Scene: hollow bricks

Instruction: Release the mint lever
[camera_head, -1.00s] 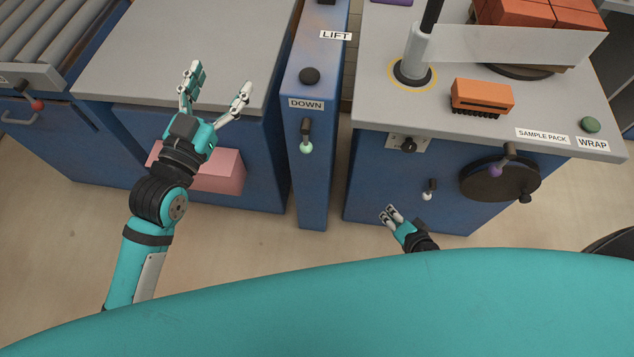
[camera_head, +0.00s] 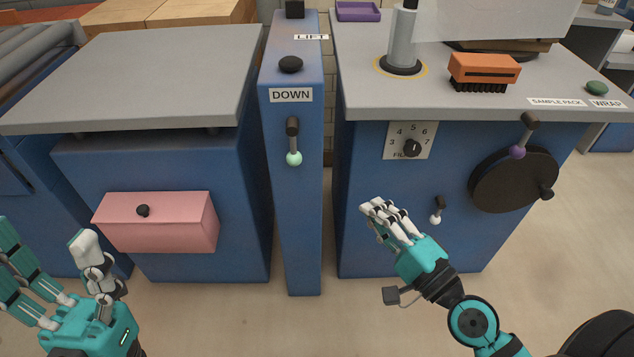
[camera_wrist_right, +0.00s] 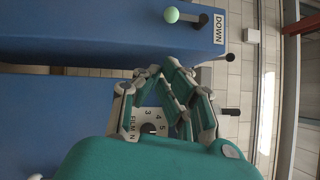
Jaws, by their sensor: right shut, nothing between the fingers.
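The mint lever (camera_head: 293,157) hangs on the front of the narrow blue post, below the DOWN label. In the right wrist view the mint ball (camera_wrist_right: 171,15) shows near the top edge, clear of the fingers. My right gripper (camera_head: 372,207) is shut and empty, to the right of the lever and lower, in front of the blue cabinet. It also fills the middle of the right wrist view (camera_wrist_right: 165,75). My left gripper (camera_head: 40,240) is open at the lower left, apart from the lever, with nothing visible between its fingers.
A pink drawer (camera_head: 160,222) juts out at the left. On the right cabinet are a numbered dial (camera_head: 411,146), a small white-tipped lever (camera_head: 437,212) and a crank wheel with a purple-knobbed lever (camera_head: 517,152). Open space lies in front of the post.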

